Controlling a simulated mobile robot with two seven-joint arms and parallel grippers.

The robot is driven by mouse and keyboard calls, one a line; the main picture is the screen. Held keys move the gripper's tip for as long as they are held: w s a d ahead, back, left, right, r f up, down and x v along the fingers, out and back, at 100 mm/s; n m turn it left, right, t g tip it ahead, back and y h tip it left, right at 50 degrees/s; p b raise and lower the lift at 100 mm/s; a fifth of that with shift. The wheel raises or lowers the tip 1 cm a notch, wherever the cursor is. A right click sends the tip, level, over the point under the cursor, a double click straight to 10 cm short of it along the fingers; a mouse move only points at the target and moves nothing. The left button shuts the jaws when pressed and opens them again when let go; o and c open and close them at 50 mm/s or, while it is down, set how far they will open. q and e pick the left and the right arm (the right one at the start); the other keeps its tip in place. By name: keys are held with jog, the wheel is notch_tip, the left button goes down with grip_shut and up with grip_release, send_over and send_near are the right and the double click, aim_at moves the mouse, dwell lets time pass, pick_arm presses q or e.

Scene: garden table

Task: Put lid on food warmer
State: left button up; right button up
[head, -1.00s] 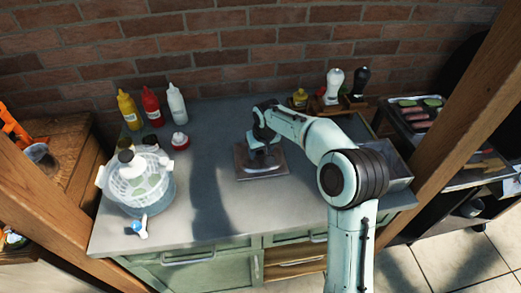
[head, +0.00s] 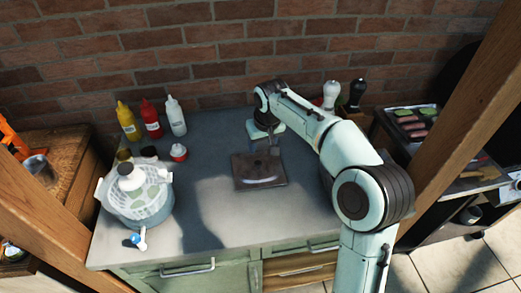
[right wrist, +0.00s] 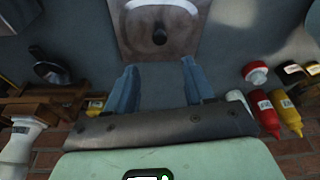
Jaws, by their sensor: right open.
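A square brownish-grey metal lid (head: 259,181) lies flat on the grey tabletop near the middle. Its dark round knob shows in the right wrist view, on the lid (right wrist: 182,42). My right gripper (head: 272,148) is just behind the lid's far edge in the head view, open and empty. In the right wrist view its two blue fingers (right wrist: 160,82) are spread, with the lid beyond the tips and apart from them. The food warmer is largely hidden behind my right arm in the head view. My left gripper is not in view.
A white colander on a pot (head: 148,210) stands at the table's left. Yellow (head: 128,122), red (head: 151,118) and white (head: 175,117) bottles stand behind it. White (head: 331,95) and black (head: 356,96) shakers stand at the back right.

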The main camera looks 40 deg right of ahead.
jog(key=shift+o, duration=0.4)
jog(key=shift+r, duration=0.45)
jog(key=g+p, duration=0.2)
send_over(258, 163)
jog(key=shift+y, duration=0.3)
jog(key=f, duration=0.6)
jog(key=shift+s+a+f, duration=0.25)
jog(key=shift+s, duration=0.1)
jog(key=shift+w+f, duration=0.2)
jog(key=shift+w, duration=0.05)
jog(key=f, duration=0.4)
jog(key=shift+d+f, duration=0.15)
jog(key=shift+d, duration=0.1)
jog(key=shift+w+f, duration=0.1)
jog(key=shift+f, duration=0.3)
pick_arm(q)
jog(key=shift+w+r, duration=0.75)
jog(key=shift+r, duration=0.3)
pick_arm(e)
jog(key=shift+r, duration=0.1)
grip_shut()
